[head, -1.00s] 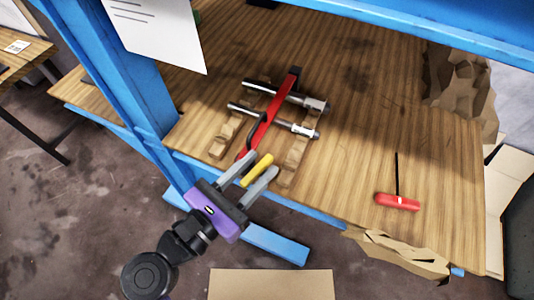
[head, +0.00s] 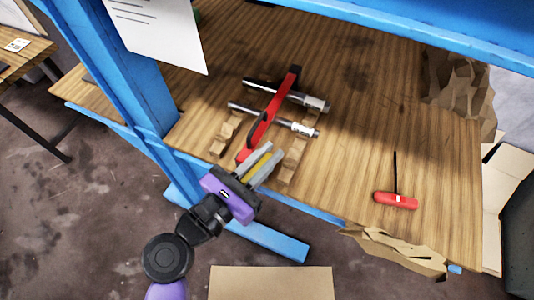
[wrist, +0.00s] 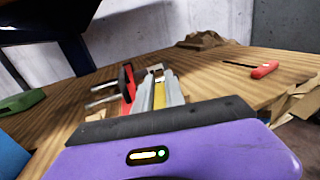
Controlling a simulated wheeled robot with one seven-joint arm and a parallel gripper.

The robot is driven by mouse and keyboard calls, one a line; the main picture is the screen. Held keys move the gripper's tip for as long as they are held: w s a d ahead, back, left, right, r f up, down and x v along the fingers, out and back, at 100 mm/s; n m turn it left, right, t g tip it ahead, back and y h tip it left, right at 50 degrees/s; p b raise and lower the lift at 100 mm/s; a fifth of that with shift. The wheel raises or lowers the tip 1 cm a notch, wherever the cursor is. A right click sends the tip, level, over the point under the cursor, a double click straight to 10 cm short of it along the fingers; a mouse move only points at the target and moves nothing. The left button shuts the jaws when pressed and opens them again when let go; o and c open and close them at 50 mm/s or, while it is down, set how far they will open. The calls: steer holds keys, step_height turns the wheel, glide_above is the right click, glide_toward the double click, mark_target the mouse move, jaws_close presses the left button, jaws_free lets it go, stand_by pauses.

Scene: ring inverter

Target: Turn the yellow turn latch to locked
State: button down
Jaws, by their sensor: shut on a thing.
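The yellow turn latch (head: 257,162) is at the near end of the red bar device (head: 268,118) on the wooden bench. My gripper (head: 264,160) has its two grey fingers closed around the latch, one on each side, with the purple body toward the front edge. In the wrist view the yellow latch (wrist: 159,97) shows as a strip between the fingers, with the red bar (wrist: 127,92) beyond and slightly left. The fingers hide most of the latch, and I cannot tell its exact angle.
Two metal rods cross the red bar and rest on wooden blocks (head: 226,132). A red-handled tool (head: 396,200) lies to the right. A blue post (head: 115,70) with a paper stands at the left. Crumpled cardboard (head: 395,252) hangs at the front edge. Bench to the right is mostly clear.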

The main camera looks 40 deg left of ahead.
steer(key=shift+f+b, duration=0.1)
steer(key=shift+b, duration=0.2)
steer(key=h+b, duration=0.1)
steer(key=m+h+b, duration=0.1)
steer(key=b, duration=0.1)
steer(key=shift+f, duration=0.25)
steer(key=m+g+h+b, duration=0.1)
steer(key=m+h+b, duration=0.1)
steer(key=b, duration=0.3)
steer(key=shift+d+f+h, duration=0.1)
steer(key=shift+f+h, duration=0.05)
steer(key=shift+h, duration=0.45)
steer(key=m+g+h+b, duration=0.1)
steer(key=m+h+b, duration=0.1)
steer(key=h+b, duration=0.1)
steer(key=m+g+h+b, duration=0.2)
steer(key=b, duration=0.2)
steer(key=shift+d+m+h, duration=0.15)
steer(key=shift+m+h, duration=0.15)
steer(key=shift+h, duration=0.1)
steer(key=m+g+h+b, duration=0.2)
steer(key=r+m+g+h+b, duration=0.1)
steer(key=m+g+h+b, duration=0.1)
steer(key=g+b, duration=0.1)
steer(key=shift+s+d, duration=0.15)
steer(key=shift+s, duration=0.05)
steer(key=shift+g+b, duration=0.3)
steer(key=shift+b, duration=0.1)
